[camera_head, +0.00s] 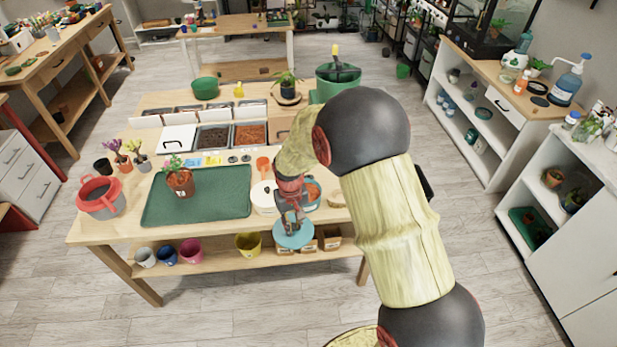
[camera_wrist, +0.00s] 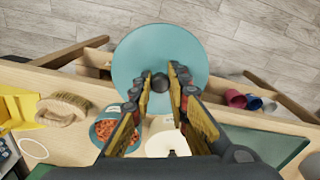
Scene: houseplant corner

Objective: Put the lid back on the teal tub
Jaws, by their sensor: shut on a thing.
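The teal lid (camera_head: 293,237) is a round flat disc with a dark knob. My gripper (camera_head: 291,218) is shut on the knob and holds the lid in front of the workbench's front edge. In the wrist view my gripper (camera_wrist: 160,82) has its fingertips either side of the knob, and the lid (camera_wrist: 160,38) spreads beyond them. The teal tub (camera_head: 314,204) stands open on the bench, behind and right of the lid, partly hidden by my arm. Its orange-red contents show in the wrist view, where the tub (camera_wrist: 98,140) is left of the fingers and partly covered by one.
A white round container (camera_head: 262,203) stands left of the teal tub. A green mat (camera_head: 220,208) bears a potted plant (camera_head: 180,182). Several coloured pots stand on the lower shelf (camera_head: 215,261).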

